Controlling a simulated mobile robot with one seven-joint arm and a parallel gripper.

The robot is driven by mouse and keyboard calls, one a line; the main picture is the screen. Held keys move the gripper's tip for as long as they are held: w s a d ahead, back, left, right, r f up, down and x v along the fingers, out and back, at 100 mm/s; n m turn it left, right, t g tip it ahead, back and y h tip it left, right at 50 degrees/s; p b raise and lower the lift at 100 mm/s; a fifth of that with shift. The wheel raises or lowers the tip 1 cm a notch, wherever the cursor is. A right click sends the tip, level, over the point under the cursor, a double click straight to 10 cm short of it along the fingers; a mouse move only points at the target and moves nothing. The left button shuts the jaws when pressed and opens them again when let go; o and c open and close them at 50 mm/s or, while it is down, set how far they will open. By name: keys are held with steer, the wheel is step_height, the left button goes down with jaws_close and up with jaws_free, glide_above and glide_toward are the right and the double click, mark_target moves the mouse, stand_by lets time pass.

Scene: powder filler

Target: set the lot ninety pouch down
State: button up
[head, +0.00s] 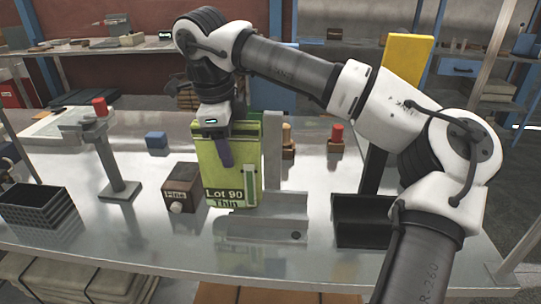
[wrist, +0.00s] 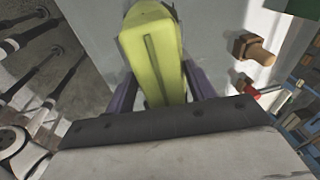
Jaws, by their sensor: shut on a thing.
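The lot ninety pouch (head: 232,178) is a flat yellow-green pouch marked "Lot 90 Thin", upright in the middle of the head view. My gripper (head: 224,150) comes from above and is shut on it, with a purple finger across its front face. In the wrist view the pouch (wrist: 155,55) lies between the two purple fingers of my gripper (wrist: 156,92). The pouch's lower edge is close to a grey metal tray (head: 240,228) on the table; I cannot tell whether it touches the table or tray.
A brown block marked "Fine" (head: 182,187) stands left of the pouch. A black bin (head: 362,222) is to the right, a black crate (head: 40,206) far left. A grey stand (head: 112,165) and a small blue block (head: 156,140) are left. The table front between crate and tray is clear.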

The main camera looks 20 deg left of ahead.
steer(key=d, duration=0.1)
steer(key=w+d+p, duration=0.1)
steer(key=d, duration=0.1)
steer(key=d+f, duration=0.1)
steer(key=d, duration=0.1)
steer(key=shift+w, duration=0.25)
steer(key=d, duration=0.1)
steer(key=d+f+p, duration=0.1)
steer(key=shift+w+d+f, duration=0.15)
steer(key=shift+w+d, duration=0.15)
steer(key=shift+w, duration=0.1)
steer(key=o, duration=1.5)
steer(key=shift+o, duration=0.2)
step_height(320, 180, up, 12)
glide_above(256, 140)
steer(key=d, duration=0.2)
steer(key=shift+s+a+f+b, duration=0.1)
steer(key=shift+s+a+b, duration=0.05)
steer(key=shift+b, duration=0.15)
steer(key=shift+a, duration=0.1)
